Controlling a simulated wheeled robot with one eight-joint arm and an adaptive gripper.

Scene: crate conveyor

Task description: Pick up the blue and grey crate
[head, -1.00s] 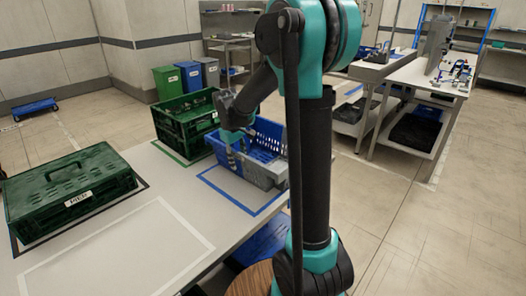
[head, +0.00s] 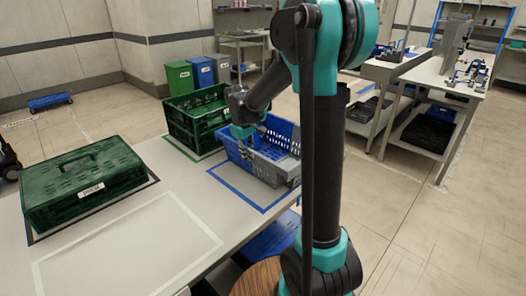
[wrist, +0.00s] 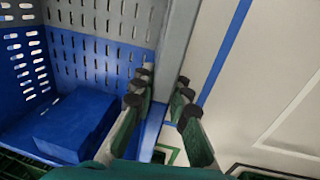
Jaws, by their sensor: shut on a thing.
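The blue and grey crate (head: 286,172) is at the right end of the grey table, over a blue outline. My gripper (head: 246,148) reaches down at its near left side in the head view; the fingertips are hard to see there. In the wrist view my gripper (wrist: 160,95) has its black-tipped fingers on either side of the wall of the crate (wrist: 173,45), shut on it. A blue box (wrist: 65,125) lies inside the crate. Whether the crate's bottom touches the table cannot be told.
A green open crate (head: 180,125) stands close behind, holding dark items. A lidded green crate (head: 85,185) sits on the table's left, with an empty white outline (head: 130,245) in front. Bins (head: 200,72) stand behind; a workbench (head: 440,80) is at right.

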